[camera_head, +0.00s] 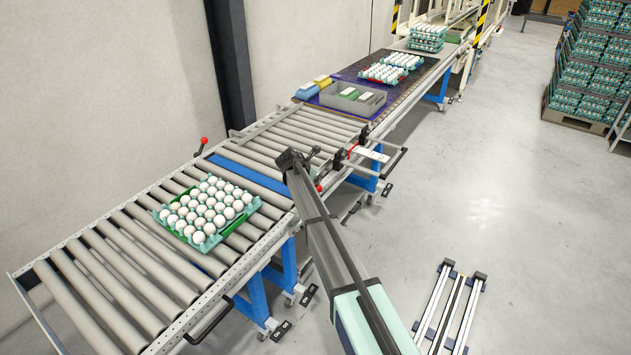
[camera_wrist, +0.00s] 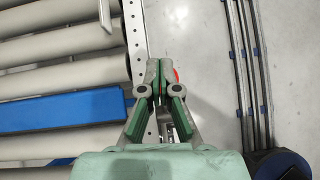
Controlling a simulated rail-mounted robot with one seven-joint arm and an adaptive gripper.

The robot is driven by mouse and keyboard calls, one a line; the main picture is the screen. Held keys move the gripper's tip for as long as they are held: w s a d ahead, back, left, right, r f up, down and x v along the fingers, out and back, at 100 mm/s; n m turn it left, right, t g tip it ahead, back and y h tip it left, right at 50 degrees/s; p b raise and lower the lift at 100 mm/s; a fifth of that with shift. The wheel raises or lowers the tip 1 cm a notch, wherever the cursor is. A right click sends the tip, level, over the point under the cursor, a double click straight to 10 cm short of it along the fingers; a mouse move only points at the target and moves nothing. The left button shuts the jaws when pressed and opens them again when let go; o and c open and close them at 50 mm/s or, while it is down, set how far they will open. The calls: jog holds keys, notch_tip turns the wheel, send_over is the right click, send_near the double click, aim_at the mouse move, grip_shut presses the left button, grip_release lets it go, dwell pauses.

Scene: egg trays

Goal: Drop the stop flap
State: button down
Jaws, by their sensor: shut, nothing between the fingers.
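A blue flap (camera_head: 248,174) spans the roller conveyor crosswise between rollers, just beyond a tray of white eggs (camera_head: 207,210). It also shows left of my gripper in the wrist view (camera_wrist: 70,110). I cannot tell clearly whether it stands raised or lies flat. My gripper (camera_wrist: 161,76) is shut and empty, above the conveyor's near side rail (camera_wrist: 138,38). A red knob (camera_head: 319,188) shows beside my arm at this rail; a bit of red also shows just behind the right finger in the wrist view (camera_wrist: 176,74). The lever under it is mostly hidden.
Another red-knobbed lever (camera_head: 203,141) stands at the far rail. A grey crate (camera_head: 340,101) and more egg trays (camera_head: 383,73) are farther along the line. A side bracket with a handle (camera_head: 392,163) juts out beyond my arm.

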dwell(0.3)
notch_tip(320, 180, up, 13)
jog(key=a+b, duration=0.1)
jog(key=shift+w, duration=0.3)
dwell(0.5)
